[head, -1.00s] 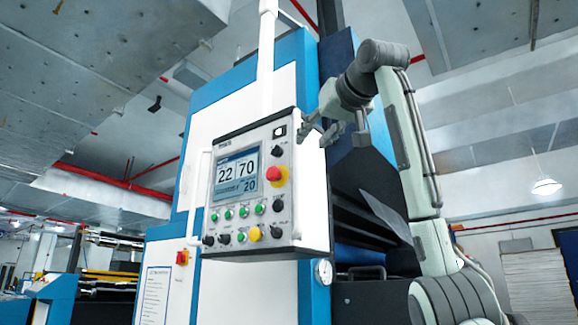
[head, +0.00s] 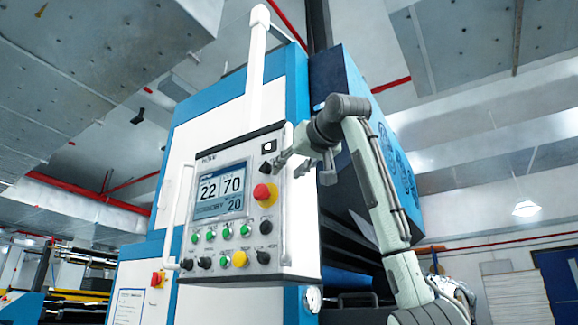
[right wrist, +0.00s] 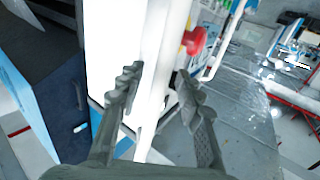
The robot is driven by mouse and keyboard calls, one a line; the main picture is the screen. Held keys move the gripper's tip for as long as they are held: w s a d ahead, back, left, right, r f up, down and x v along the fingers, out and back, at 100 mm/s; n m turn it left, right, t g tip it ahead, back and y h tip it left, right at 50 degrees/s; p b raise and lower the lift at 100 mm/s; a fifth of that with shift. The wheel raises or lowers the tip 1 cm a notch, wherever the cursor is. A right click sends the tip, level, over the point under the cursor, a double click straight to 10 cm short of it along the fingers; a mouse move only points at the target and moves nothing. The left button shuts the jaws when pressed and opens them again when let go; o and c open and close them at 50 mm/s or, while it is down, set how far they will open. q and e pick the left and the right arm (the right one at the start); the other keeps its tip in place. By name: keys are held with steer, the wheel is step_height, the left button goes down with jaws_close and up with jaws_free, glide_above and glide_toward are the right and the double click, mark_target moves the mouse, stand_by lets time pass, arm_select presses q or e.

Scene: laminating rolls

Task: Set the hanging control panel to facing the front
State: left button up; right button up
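The hanging control panel (head: 221,195) is a white box with a screen, a red knob and several buttons. It hangs from a white post in front of the machine, its face turned toward the picture's lower left. A white handle (head: 183,215) runs along its left side and another (head: 288,205) along its right side. My right gripper (head: 282,163) is at the upper part of the right handle. In the right wrist view its fingers (right wrist: 158,85) are apart, with a white bar (right wrist: 170,60) of the panel seen between them; contact is unclear. My left gripper is not in view.
The blue and white machine (head: 245,85) stands close behind the panel, with a dark blue side at the right. A red switch (head: 157,279) sits on its front at lower left. The space left of the panel looks clear.

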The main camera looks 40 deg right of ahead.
steer(key=shift+w, duration=0.25)
steer(key=shift+c, duration=0.4)
jaws_close()
